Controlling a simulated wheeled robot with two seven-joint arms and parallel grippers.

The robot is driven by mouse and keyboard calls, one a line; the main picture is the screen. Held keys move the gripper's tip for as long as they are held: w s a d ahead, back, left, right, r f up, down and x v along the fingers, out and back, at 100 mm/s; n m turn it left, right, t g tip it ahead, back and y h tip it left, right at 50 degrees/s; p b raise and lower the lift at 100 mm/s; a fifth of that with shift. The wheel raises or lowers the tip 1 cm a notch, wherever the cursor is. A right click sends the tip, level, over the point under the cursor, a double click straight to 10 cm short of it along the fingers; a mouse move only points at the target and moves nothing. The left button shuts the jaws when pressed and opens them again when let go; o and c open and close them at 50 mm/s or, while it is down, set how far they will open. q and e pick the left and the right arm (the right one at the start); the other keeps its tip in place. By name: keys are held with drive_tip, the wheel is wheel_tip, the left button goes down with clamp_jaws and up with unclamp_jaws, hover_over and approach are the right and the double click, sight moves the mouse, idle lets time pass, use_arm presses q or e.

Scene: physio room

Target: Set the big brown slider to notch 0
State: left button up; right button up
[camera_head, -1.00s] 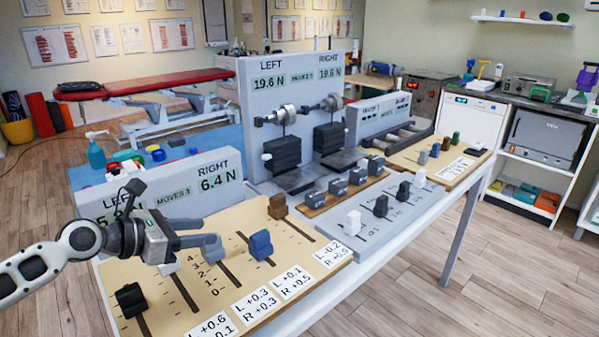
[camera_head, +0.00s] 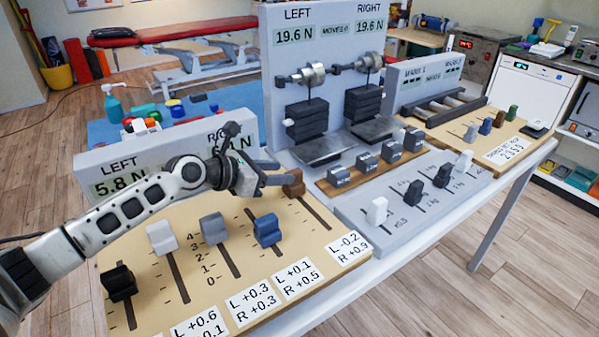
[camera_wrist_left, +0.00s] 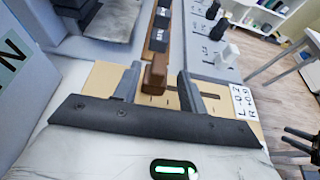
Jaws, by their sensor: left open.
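The big brown slider (camera_head: 293,184) stands at the far end of its slot on the tan board (camera_head: 190,285), above the card reading L -0.2 R +0.9. My left gripper (camera_head: 277,173) is open at this slider. In the left wrist view the brown slider (camera_wrist_left: 156,74) stands between the two spread fingers (camera_wrist_left: 157,88), with a gap towards the right finger; contact on the left side is unclear. My right gripper does not show in the head view.
Blue (camera_head: 267,231), grey (camera_head: 214,229), white (camera_head: 161,238) and black (camera_head: 119,283) sliders stand left of the brown one. Behind is the LEFT/RIGHT display panel (camera_head: 100,165). A grey slider board (camera_head: 350,212) lies to the right. A dark shape (camera_wrist_left: 301,140) at the wrist view's right edge is unclear.

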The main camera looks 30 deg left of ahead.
sight(292, 172)
use_arm(q)
drive_tip(key=x, duration=0.6)
drive_tip(key=shift+w+d+f, duration=0.2)
drive_tip(key=shift+w, duration=0.1)
clamp_jaws()
